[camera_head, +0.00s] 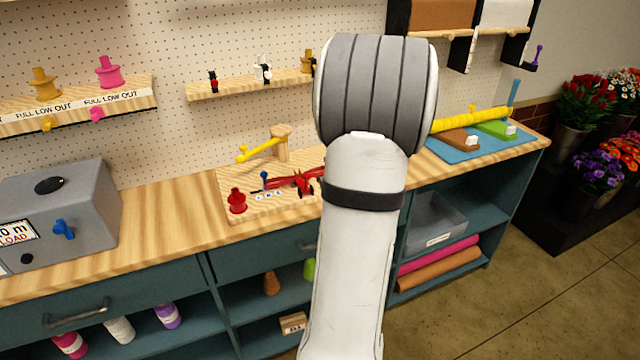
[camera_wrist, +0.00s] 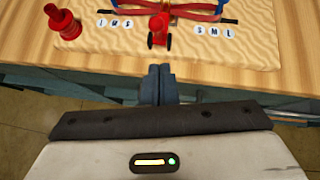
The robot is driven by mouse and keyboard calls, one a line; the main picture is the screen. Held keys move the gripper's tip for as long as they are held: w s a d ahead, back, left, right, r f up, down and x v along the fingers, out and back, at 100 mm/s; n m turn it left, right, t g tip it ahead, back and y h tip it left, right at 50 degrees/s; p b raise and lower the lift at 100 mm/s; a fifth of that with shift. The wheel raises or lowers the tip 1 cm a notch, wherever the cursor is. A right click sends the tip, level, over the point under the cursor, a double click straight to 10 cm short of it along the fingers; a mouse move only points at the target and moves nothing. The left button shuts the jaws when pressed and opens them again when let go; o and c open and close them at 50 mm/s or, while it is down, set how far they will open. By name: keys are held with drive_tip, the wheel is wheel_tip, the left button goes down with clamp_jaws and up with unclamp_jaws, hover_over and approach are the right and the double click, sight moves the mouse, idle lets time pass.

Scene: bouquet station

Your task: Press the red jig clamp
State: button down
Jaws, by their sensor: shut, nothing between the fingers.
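The red jig clamp (camera_wrist: 158,30) stands upright near the front edge of the wooden jig board (camera_wrist: 215,48), in the top middle of the wrist view. In the head view the clamp (camera_head: 305,187) is partly visible just left of my arm. A red bow-shaped piece (camera_wrist: 190,8) lies behind it. My gripper (camera_wrist: 159,72) is shut and empty, its dark blue fingertips in front of the clamp and apart from it in the picture. My gripper is hidden behind my arm in the head view.
A red spool-shaped piece (camera_head: 237,202) stands at the board's front left corner. A wooden post with a yellow lever (camera_head: 262,149) rises at the back. A grey box (camera_head: 62,215) stands left; a blue mat (camera_head: 468,152) lies right. The bench between box and board is clear.

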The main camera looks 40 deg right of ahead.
drive_tip(key=d+v, duration=0.1)
drive_tip(key=v, duration=0.5)
drive_tip(key=shift+a+r, duration=0.5)
drive_tip(key=shift+a, duration=0.05)
drive_tip(key=shift+s, duration=0.1)
drive_tip(key=w+a+r+n+g+y, duration=0.1)
drive_tip(key=a+n+g+y, duration=0.1)
drive_tip(key=a+n, duration=0.85)
drive_tip(key=w+a+r+n+g+y, duration=0.1)
drive_tip(key=a+r+n+g+y, duration=0.15)
drive_tip(key=a+n, duration=0.8)
drive_tip(key=s+a+n+g+h, duration=0.2)
drive_tip(key=s+a+n, duration=0.9)
drive_tip(key=a+n, duration=0.4)
drive_tip(key=shift+f+n+h, duration=0.25)
drive_tip(key=shift+n+h, duration=0.1)
drive_tip(key=shift+n, duration=0.55)
drive_tip(key=shift+a, duration=0.1)
